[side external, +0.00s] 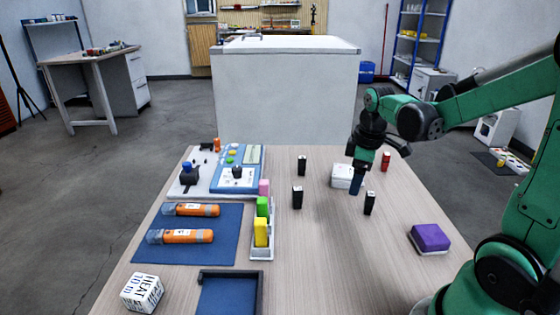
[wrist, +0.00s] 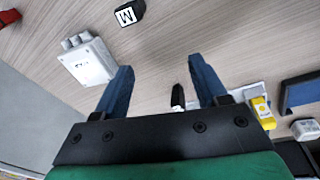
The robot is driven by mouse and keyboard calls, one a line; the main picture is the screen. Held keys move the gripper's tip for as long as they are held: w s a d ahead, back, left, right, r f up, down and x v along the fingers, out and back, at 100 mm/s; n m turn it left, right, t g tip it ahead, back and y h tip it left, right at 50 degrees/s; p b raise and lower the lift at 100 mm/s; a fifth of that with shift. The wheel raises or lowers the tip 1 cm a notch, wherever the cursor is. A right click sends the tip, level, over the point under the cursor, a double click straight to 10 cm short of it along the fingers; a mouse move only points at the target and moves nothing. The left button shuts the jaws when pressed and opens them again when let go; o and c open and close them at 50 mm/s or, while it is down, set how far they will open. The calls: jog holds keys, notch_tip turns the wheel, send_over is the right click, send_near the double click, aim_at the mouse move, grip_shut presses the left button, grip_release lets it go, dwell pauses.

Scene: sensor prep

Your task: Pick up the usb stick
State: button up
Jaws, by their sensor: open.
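Several small black upright blocks with pale tops stand on the table: one at the back (side external: 301,165), one in the middle (side external: 297,196) and one at the right (side external: 370,202). I cannot tell for certain which is the usb stick. My gripper (side external: 357,182) points down with blue fingers, close to the right block and in front of a white box (side external: 342,174). In the wrist view my gripper (wrist: 160,64) is open, with bare table between the fingertips. A black block (wrist: 178,97) shows farther back between the fingers, and one marked M (wrist: 128,14) lies beyond the tips.
The white box also shows in the wrist view (wrist: 88,60), left of the fingers. A red item (side external: 386,161) and a purple block (side external: 430,238) stand right. A rack (side external: 262,253) of coloured blocks, a blue mat (side external: 220,251) with orange cylinders and a tray (side external: 260,290) occupy the left.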

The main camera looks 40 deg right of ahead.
aim_at(371, 194)
jog(key=shift+n+g+y, duration=0.4)
jog(key=shift+n+g, duration=0.3)
jog(key=d+f, duration=0.1)
jog(key=s+d+f, duration=0.1)
jog(key=d, duration=0.1)
jog(key=d+f, duration=0.1)
jog(key=shift+s+d, duration=0.2)
jog(key=shift+s, duration=0.1)
jog(key=shift+s+d+f, duration=0.1)
jog(key=shift+f, duration=2.75)
grip_shut()
